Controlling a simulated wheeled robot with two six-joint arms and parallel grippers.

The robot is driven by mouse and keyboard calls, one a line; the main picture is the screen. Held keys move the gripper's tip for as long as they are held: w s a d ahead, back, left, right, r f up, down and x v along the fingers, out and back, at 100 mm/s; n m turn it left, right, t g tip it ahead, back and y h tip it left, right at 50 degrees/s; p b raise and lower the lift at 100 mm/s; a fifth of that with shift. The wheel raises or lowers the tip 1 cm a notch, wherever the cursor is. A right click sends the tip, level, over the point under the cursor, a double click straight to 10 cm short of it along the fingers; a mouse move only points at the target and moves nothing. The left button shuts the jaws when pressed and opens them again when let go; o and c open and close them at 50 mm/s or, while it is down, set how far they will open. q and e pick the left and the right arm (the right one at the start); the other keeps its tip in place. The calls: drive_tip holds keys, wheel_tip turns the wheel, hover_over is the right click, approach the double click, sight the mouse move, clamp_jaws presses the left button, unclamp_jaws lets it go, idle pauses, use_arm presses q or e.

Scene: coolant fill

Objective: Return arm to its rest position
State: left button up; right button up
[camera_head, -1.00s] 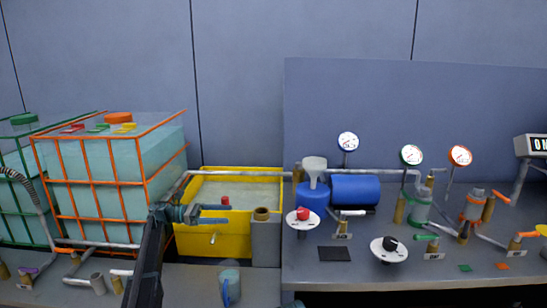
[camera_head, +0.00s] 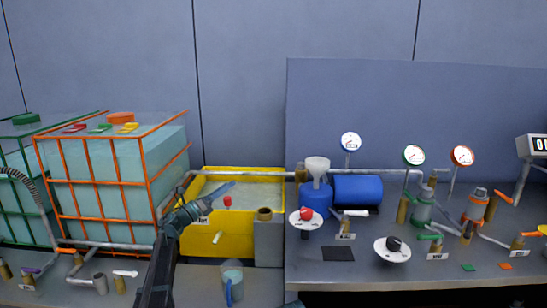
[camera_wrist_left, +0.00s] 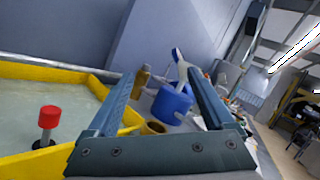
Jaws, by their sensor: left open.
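My left gripper (camera_head: 216,194) reaches in from the bottom left, in front of the yellow tub (camera_head: 232,243). It points up and to the right. In the left wrist view its two fingers are apart, with nothing held in the gap (camera_wrist_left: 163,85). A blue pump body with a grey funnel (camera_head: 316,180) stands beyond; the blue body also shows between the fingers in the wrist view (camera_wrist_left: 170,106). A blue-handled cup (camera_head: 231,286) stands on the low bench below the tub, apart from the gripper. My right gripper is not visible.
A caged tank with orange bars (camera_head: 118,185) stands left of my arm. A red knob (camera_head: 227,201) shows by the tub and in the wrist view (camera_wrist_left: 49,117). Pipes, valves and gauges (camera_head: 413,155) fill the right bench. Space above the tub is clear.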

use_arm(q)
drive_tip(key=s+a+f+n+t+y, duration=0.25)
drive_tip(key=a+n+t+y, duration=0.45)
drive_tip(key=n+y, duration=1)
drive_tip(key=s+a+f+n+g+y, duration=0.35)
drive_tip(key=s+f+n+g, duration=0.35)
drive_tip(key=f+n, duration=0.4)
drive_tip(key=s+d+f+n+g+h, duration=0.1)
drive_tip(key=s+d+f+n+g, duration=0.2)
drive_tip(key=s+f+n+g, duration=0.75)
drive_tip(key=s+d+f+g+h, duration=0.2)
drive_tip(key=s+d, duration=0.2)
drive_tip(key=s, duration=0.7)
drive_tip(key=s+d+f+g+h, duration=0.1)
drive_tip(key=s+d+f+h, duration=0.2)
drive_tip(key=s, duration=0.7)
drive_tip(key=s+d+m+g+y, duration=0.1)
drive_tip(key=s+d, duration=0.2)
drive_tip(key=d, duration=0.3)
drive_tip(key=s+d+m+y, duration=0.2)
drive_tip(key=s+d, duration=0.1)
drive_tip(key=d, duration=0.2)
wheel_tip(320, 180, up, 18)
drive_tip(key=p, duration=1.8)
drive_tip(key=shift+d+r, duration=0.25)
drive_tip(key=shift+d, duration=0.05)
